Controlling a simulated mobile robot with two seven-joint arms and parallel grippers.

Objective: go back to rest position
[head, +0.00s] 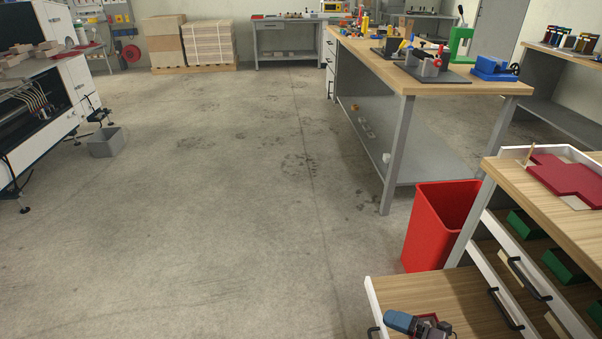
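Neither of my grippers can be made out in the head view. A blue and dark device (401,321) lies or hangs over the low wooden surface (445,293) at the bottom right, with a small red part beside it. The bottom edge cuts it off, and I cannot tell what it is. A red flat cross-shaped piece (568,178) rests on the workbench top (522,188) at the right.
A red bin (430,234) stands beside the drawer bench. A long workbench (440,85) with tools is behind it. A white machine (50,101) and a grey bin (106,143) are at the left. The concrete floor (220,220) in the middle is clear.

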